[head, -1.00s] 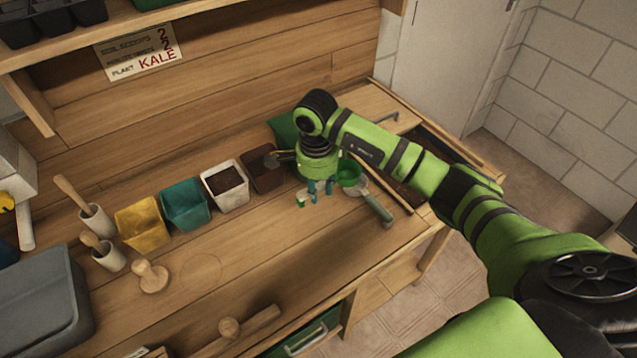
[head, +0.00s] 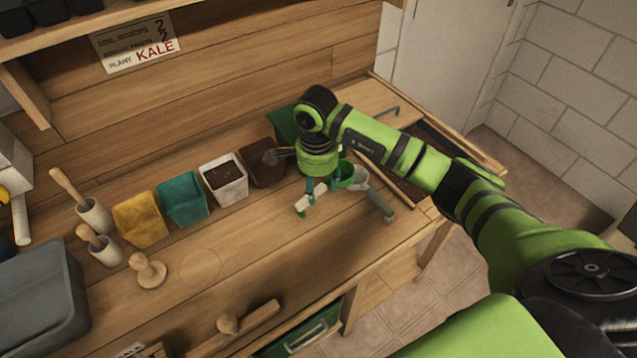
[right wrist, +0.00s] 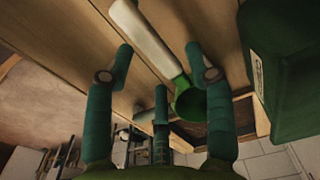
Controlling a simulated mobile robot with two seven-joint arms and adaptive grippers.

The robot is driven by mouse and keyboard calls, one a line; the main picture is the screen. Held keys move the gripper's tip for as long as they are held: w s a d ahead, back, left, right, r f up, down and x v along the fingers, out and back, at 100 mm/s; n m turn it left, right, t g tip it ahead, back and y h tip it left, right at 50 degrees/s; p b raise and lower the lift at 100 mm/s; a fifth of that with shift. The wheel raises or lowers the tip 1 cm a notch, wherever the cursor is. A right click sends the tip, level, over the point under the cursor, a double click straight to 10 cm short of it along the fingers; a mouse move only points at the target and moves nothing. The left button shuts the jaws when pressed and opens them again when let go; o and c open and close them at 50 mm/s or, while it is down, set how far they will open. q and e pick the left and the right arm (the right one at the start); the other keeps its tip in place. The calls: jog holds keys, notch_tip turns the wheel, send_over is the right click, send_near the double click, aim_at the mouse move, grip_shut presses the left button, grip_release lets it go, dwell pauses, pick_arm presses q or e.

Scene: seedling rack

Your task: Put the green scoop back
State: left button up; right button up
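The green scoop has a pale handle (head: 303,206) and a green bowl (head: 346,174). It appears to lie on the bench under my right gripper (head: 322,190), which covers its middle. In the right wrist view its pale handle (right wrist: 148,40) runs between the spread fingers of my right gripper (right wrist: 160,62), with its green bowl (right wrist: 188,101) near the right finger. The fingers are open, and I see no firm contact. My left gripper is not in view.
A second scoop with a grey-green handle (head: 381,207) lies close at the right. A row of pots, including a white one (head: 224,181) and a teal one (head: 183,200), stands to the left. A dark green bin (right wrist: 285,70) is close by.

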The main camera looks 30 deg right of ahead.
aim_at(317, 191)
jog(key=shift+r+p, duration=0.65)
notch_tip(317, 191, up, 12)
jog(key=b, duration=0.3)
jog(key=shift+a, duration=0.2)
